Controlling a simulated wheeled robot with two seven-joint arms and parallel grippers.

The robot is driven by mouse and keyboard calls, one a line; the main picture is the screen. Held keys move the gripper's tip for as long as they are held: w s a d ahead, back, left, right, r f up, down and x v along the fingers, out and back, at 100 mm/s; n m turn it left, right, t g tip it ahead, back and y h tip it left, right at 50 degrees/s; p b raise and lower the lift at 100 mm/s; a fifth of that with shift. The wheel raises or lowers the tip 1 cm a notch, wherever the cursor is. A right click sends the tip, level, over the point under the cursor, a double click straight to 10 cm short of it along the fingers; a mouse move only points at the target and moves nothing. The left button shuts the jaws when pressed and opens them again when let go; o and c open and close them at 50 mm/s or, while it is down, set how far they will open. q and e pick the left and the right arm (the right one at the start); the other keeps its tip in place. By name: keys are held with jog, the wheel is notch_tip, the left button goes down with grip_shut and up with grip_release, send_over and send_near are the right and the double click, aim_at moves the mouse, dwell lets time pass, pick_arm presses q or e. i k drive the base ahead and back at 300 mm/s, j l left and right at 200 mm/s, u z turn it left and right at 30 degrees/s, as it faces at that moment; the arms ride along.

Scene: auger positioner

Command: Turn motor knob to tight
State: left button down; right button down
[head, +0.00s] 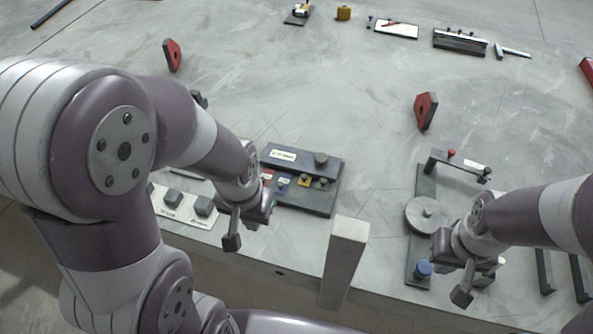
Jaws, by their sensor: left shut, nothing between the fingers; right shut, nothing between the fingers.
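At the right, a dark base plate (424,187) carries a grey round disc (427,215), a dark frame with a small red knob (451,152), and a blue knob (423,268) at its front end. I cannot tell which knob is the motor knob, nor read any tight mark. My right gripper (461,297) is shut and empty, to the right of the blue knob and slightly nearer, apart from it in the picture. The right gripper and arm hide part of that area. My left gripper (232,242) is shut and empty, left of the dark panel (322,195).
The panel has a dark round knob (321,159) and several small coloured parts. A pale upright post (345,255) stands between my grippers at the front edge. Red brackets (426,110) and (173,55) stand further back. The middle of the grey table is largely clear.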

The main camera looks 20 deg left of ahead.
aim_at(321, 158)
jog(key=j+z, duration=0.2)
jog(key=z, duration=0.15)
jog(key=j+z, duration=0.25)
jog(key=z, duration=0.15)
jog(key=j+z, duration=0.2)
jog(key=z, duration=0.15)
